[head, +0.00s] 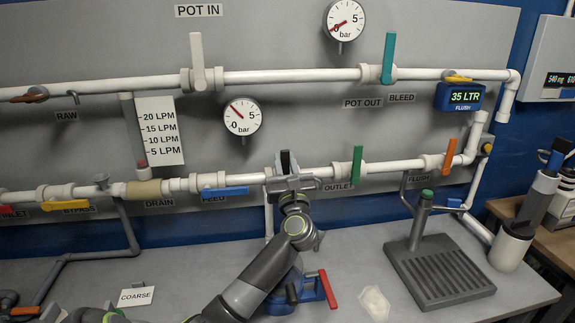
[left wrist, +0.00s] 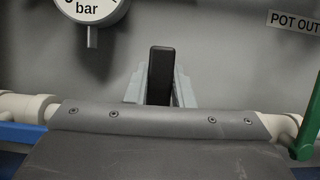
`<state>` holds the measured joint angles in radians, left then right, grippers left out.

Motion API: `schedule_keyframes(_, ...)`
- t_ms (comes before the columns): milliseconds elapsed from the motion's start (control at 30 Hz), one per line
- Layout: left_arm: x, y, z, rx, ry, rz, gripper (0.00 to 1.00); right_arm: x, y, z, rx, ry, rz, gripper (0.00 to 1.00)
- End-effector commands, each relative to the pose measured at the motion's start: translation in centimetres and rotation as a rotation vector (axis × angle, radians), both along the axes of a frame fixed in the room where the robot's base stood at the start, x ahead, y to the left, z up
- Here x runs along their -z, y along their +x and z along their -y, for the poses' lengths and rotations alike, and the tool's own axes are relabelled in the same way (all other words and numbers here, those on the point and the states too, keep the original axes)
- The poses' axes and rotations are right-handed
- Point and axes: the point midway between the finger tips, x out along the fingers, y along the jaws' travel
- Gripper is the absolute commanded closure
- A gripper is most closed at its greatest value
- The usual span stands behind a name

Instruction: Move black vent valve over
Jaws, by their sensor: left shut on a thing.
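The black vent valve handle (head: 285,162) stands upright on the lower white pipe, between the blue FEED handle and the green OUTLET handle. In the left wrist view the black handle (left wrist: 160,75) rises between two pale grey fingers. My left gripper (head: 287,172) is shut on this handle, and its arm reaches up from the bottom of the head view. The left gripper's fingers (left wrist: 161,92) stand on either side of the handle. The valve body and the handle's base are hidden behind the gripper. My right gripper is not in view.
The green OUTLET handle (head: 357,166) is upright just to the right, and the blue FEED handle (head: 225,192) lies along the pipe to the left. A pressure gauge (head: 243,117) hangs above left. A blue fitting with a red handle (head: 327,288) and a grey drip stand (head: 437,270) are on the bench.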

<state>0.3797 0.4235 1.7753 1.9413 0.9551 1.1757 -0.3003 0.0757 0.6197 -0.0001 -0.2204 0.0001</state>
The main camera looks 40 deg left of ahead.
Motion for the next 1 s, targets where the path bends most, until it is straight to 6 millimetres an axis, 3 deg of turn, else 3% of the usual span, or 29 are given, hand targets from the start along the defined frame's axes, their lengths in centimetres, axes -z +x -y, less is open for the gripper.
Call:
schedule_keyframes(167,0.0,0.0,0.0,0.001,-0.004,0.003,1.00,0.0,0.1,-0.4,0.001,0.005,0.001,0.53)
schedule_keyframes(200,0.0,0.0,0.0,0.002,-0.004,0.003,0.77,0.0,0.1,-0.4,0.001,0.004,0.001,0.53)
schedule_keyframes(367,0.0,0.0,0.0,0.001,-0.003,0.001,0.56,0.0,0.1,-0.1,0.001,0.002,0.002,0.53)
schedule_keyframes(767,0.5,-0.5,0.6,0.002,-0.002,0.000,0.56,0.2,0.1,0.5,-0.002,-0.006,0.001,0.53)
schedule_keyframes(1000,2.6,-3.3,4.0,0.003,-0.007,0.000,0.56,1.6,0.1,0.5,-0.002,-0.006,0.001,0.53)
